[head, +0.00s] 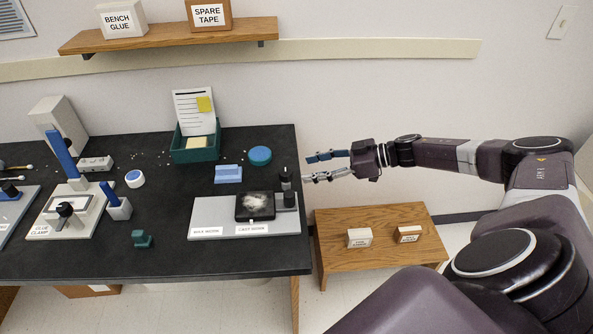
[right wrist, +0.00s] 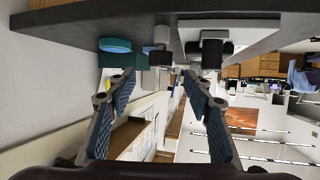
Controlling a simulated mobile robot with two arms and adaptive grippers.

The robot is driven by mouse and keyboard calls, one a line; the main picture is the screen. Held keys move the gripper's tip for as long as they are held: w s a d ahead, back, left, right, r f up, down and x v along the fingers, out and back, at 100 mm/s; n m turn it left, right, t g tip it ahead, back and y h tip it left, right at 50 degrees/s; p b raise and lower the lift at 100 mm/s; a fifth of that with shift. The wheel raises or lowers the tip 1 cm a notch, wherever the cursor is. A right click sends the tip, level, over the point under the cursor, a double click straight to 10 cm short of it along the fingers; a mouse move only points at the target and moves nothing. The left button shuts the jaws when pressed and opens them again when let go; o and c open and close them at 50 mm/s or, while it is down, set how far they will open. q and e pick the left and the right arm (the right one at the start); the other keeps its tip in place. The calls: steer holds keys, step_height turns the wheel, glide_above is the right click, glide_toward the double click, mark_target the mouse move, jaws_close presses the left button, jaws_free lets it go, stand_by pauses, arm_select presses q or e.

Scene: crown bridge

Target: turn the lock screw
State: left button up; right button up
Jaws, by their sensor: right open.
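A grey base plate (head: 216,222) lies near the right end of the dark bench. It bears a black block (head: 254,213) with a whitish fluffy patch on top. Dark knobbed posts (head: 285,180) stand at the plate's right end; dark knobs also show in the right wrist view (right wrist: 211,53). The glue clamp (head: 88,214) at left has a black knob (head: 65,209) too. I cannot tell which knob is the lock screw. My right gripper (head: 306,168) is open and empty, just past the bench's right edge, beside the posts and apart from them. My left gripper is out of view.
A blue round tub (head: 260,155), a blue block (head: 228,174) and a green box of papers (head: 194,143) stand behind the plate. A low wooden table (head: 380,222) with two small boxes is below my right arm. A wall shelf (head: 170,36) hangs above.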

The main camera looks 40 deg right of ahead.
steer(key=v, duration=0.3)
steer(key=shift+s+d+r, duration=0.2)
steer(key=shift+s+d, duration=0.05)
stand_by(0.4)
